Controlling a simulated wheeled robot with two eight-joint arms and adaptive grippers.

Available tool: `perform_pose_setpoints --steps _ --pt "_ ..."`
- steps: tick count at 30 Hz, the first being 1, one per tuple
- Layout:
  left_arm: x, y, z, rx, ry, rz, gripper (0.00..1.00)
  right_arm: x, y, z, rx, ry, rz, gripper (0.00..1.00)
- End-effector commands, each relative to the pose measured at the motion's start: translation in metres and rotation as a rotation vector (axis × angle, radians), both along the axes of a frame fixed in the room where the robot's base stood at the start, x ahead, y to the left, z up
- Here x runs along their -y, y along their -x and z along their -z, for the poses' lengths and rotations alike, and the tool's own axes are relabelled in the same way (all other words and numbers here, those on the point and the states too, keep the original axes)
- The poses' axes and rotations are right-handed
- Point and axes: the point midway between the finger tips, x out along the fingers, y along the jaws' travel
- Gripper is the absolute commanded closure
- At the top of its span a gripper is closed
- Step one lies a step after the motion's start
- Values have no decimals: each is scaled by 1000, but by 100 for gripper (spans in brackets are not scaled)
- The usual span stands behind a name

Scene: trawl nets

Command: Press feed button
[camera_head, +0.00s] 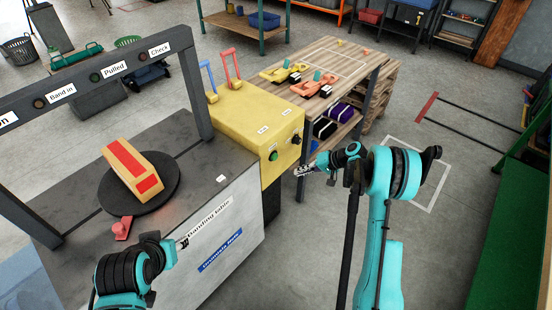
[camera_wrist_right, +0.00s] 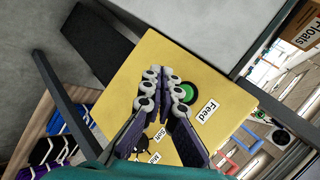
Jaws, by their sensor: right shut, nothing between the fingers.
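The yellow control box (camera_head: 238,130) stands beside the grey banding table. Its front face carries a green feed button (camera_head: 273,155) and a dark knob (camera_head: 296,139). In the right wrist view the green button (camera_wrist_right: 188,92), with the label "Feed" (camera_wrist_right: 207,110) near it, shows just past my fingertips, which hide part of it. My right gripper (camera_head: 303,170) is shut and empty, in front of the box face; its fingers (camera_wrist_right: 165,75) point towards the button. I cannot tell whether they touch it. My left gripper (camera_head: 183,242) is by the table's front edge, too small to read.
A yellow and red package (camera_head: 131,169) lies on the black turntable (camera_head: 112,194), under a dark frame with labelled lamps (camera_head: 96,78). Two levers, blue (camera_head: 208,77) and red (camera_head: 230,65), rise from the box. A wooden bench (camera_head: 340,62) with tools stands behind it.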

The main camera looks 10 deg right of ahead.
Motion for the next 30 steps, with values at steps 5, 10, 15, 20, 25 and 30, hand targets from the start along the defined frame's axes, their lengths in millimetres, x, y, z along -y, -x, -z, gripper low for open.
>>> perform_pose_setpoints --steps 5,10,15,20,25,30 --pt "0 0 -3 0 0 0 60 -11 -13 -1 0 0 -1 100" --pt "0 0 -7 0 0 0 60 -27 -33 -1 1 1 -2 100" --pt "0 0 -7 0 0 0 60 -40 -50 0 1 1 -2 100" --pt "0 0 -4 0 0 0 60 -48 -62 1 0 1 0 100" --pt "0 0 -3 0 0 0 60 -53 -67 0 -1 1 -1 100" --pt "0 0 -3 0 0 0 60 -53 -68 0 0 1 0 100"
